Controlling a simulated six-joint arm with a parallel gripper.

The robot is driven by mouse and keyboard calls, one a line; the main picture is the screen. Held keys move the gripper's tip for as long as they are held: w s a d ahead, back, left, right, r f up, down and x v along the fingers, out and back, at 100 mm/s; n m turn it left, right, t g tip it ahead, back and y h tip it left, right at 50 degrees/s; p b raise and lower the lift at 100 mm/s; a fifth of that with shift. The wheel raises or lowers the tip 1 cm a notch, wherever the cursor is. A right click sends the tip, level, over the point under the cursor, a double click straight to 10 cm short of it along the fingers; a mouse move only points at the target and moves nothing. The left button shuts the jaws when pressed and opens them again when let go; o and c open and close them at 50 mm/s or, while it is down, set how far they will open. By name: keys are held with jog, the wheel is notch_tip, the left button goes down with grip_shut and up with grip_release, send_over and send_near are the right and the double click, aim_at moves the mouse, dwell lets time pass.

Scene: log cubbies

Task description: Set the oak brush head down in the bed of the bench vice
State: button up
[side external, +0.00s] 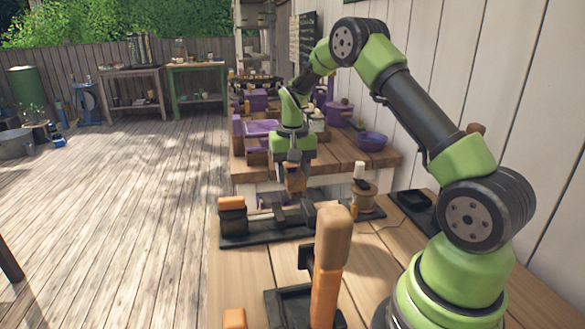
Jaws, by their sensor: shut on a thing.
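My gripper (294,172) is shut on a small brown wooden block, which I take to be the oak brush head (295,184). It holds the block above the workbench. A low black fixture, apparently the bench vice (265,234), lies on the bench just below and left of the block. The held block appears above the vice's right part. The view is too small to tell whether they touch.
In front stands an upright orange post with a pale wooden top (331,236) on a black base. A spool (363,197) stands right of the vice, with a black tray (414,208) farther right. Purple containers (260,127) and a purple bowl (372,140) sit on the bench behind.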

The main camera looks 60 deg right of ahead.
jog(key=shift+f, duration=2.4)
jog(key=shift+f, duration=1.55)
jog(key=shift+r, duration=0.1)
jog(key=shift+r, duration=1.2)
jog(key=shift+f, duration=1.25)
jog(key=o, duration=1.1)
jog(key=shift+c, duration=0.2)
